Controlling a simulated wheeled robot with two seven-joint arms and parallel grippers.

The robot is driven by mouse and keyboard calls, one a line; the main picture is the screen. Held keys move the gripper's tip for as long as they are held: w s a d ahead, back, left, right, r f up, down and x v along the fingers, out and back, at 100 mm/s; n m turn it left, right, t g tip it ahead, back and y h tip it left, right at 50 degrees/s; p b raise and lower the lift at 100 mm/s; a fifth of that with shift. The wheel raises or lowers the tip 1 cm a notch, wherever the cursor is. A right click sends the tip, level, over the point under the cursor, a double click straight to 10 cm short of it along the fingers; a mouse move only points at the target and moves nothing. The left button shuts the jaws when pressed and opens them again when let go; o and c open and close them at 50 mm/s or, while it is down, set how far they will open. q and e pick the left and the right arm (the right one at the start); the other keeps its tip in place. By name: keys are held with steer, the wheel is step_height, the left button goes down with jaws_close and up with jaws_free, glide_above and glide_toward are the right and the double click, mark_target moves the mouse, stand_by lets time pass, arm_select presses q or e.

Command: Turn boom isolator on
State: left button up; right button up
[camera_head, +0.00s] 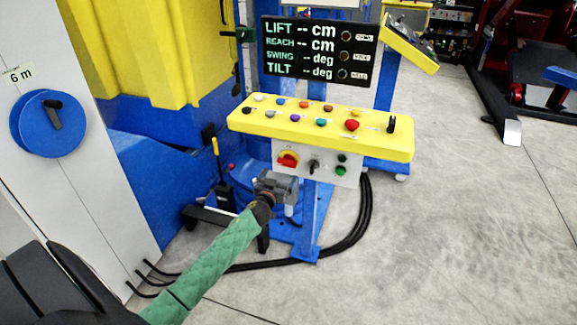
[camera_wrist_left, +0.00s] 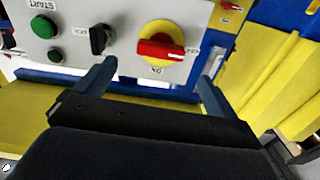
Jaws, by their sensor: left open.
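A rotary isolator switch (camera_head: 288,158) with a red handle on a yellow round plate sits at the left of the grey panel under the yellow console. In the left wrist view the isolator (camera_wrist_left: 161,44) shows upside down. Its red handle lies nearly level across the plate, and a small label at the plate's edge appears to read ON. My left gripper (camera_head: 277,184) is just below and in front of the panel. In the wrist view its two blue fingers (camera_wrist_left: 152,86) are apart and empty, with the isolator beyond their tips. My right gripper is out of view.
A black selector (camera_wrist_left: 101,39) and green buttons (camera_wrist_left: 43,27) share the panel with the isolator. Above, the yellow console (camera_head: 400,146) carries several buttons and a joystick. A black display (camera_head: 318,50) stands behind. A blue dial (camera_head: 28,128) is on the left cabinet. Black cables run along the floor.

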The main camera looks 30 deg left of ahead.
mark_target(286, 164)
arm_select(q)
steer(key=p+x, duration=0.1)
steer(key=x, duration=0.3)
steer(key=shift+w+a, duration=0.1)
steer(key=shift+w, duration=0.05)
steer(key=shift+w+a+n, duration=0.15)
steer(key=shift+w+a, duration=0.05)
steer(key=shift+w, duration=0.4)
steer(key=shift+w+a+n, duration=0.15)
steer(key=shift+w, duration=0.5)
steer(key=shift+w+p, duration=0.3)
steer(key=shift+w, duration=0.05)
steer(key=shift+c, duration=0.8)
steer(key=c, duration=0.8)
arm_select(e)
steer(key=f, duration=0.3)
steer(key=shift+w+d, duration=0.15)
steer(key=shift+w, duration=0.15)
